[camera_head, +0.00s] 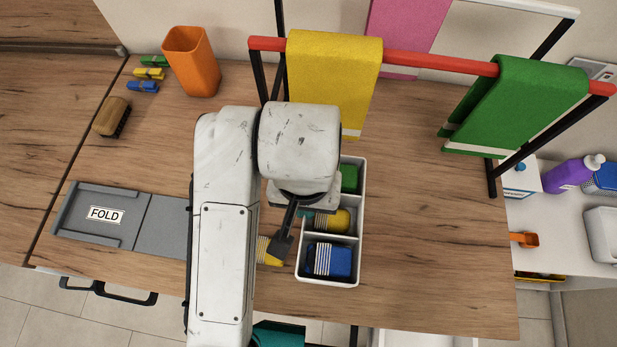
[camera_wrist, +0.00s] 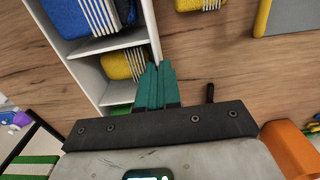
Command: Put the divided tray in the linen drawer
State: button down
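The divided tray (camera_head: 362,215) is white and lies on the wooden worktop, right of my arm. Its compartments hold green, yellow and blue folded cloths; it also shows at upper left in the wrist view (camera_wrist: 151,28). My gripper (camera_wrist: 158,66) has its teal fingers close together at the tray's side wall, the one on the left in the head view, and looks shut on it. In the head view my gripper (camera_head: 306,213) is partly hidden by my wrist. The linen drawer cannot be made out for sure; a white edge (camera_head: 425,340) shows below the worktop.
A striped yellow cloth (camera_head: 268,251) lies left of the tray. A grey FOLD board (camera_head: 160,222), orange cup (camera_head: 191,62), brush (camera_head: 111,117) and clips stand left. A rack with yellow (camera_head: 333,70) and green (camera_head: 520,105) cloths stands behind. Black handles (camera_head: 125,294) are at front left.

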jog(key=s, duration=0.3)
jog(key=s+a+b, duration=0.1)
jog(key=s, duration=0.2)
jog(key=s+a+b, duration=0.1)
jog(key=s, duration=0.3)
jog(key=shift+f, duration=0.1)
jog(key=shift+s+a+b, duration=0.1)
jog(key=shift+s+b, duration=0.3)
jog(key=shift+s, duration=0.2)
